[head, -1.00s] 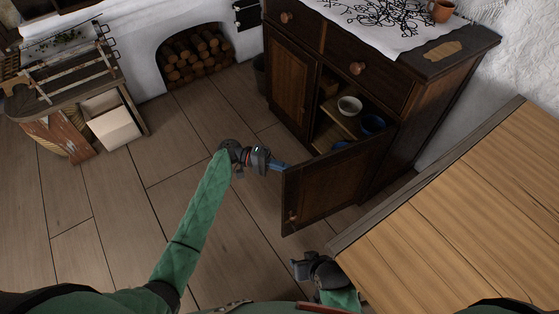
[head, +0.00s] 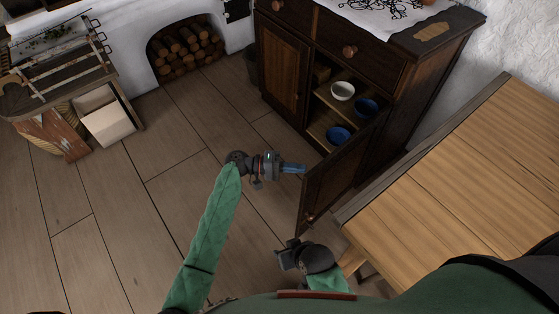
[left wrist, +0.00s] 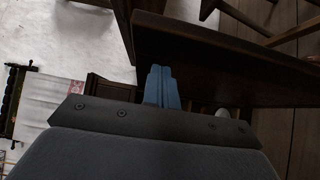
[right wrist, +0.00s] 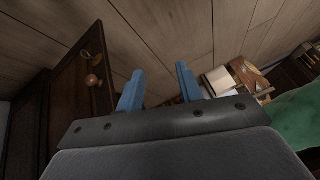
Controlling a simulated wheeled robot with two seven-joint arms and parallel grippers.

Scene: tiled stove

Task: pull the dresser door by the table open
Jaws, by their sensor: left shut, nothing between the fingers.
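The dark dresser (head: 395,75) stands by the table, and its right-hand door (head: 340,176) is swung wide open toward the table. The door's small knob (head: 310,218) is near its free edge; it also shows in the right wrist view (right wrist: 92,81). My left gripper (head: 295,168) is shut and empty, its blue fingertips at the inner side of the door near the free edge. In the left wrist view its closed fingers (left wrist: 162,88) overlap the dark door panel (left wrist: 220,62); contact is unclear. My right gripper (head: 285,256) is open and empty below the door; its fingers (right wrist: 158,88) are apart.
The wooden table (head: 470,170) is close on the right, its edge beside the door. Bowls, one white (head: 342,91) and two blue (head: 338,134), sit on the dresser shelves. The plank floor (head: 150,215) is clear on the left. A log niche (head: 185,52) is at the back.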

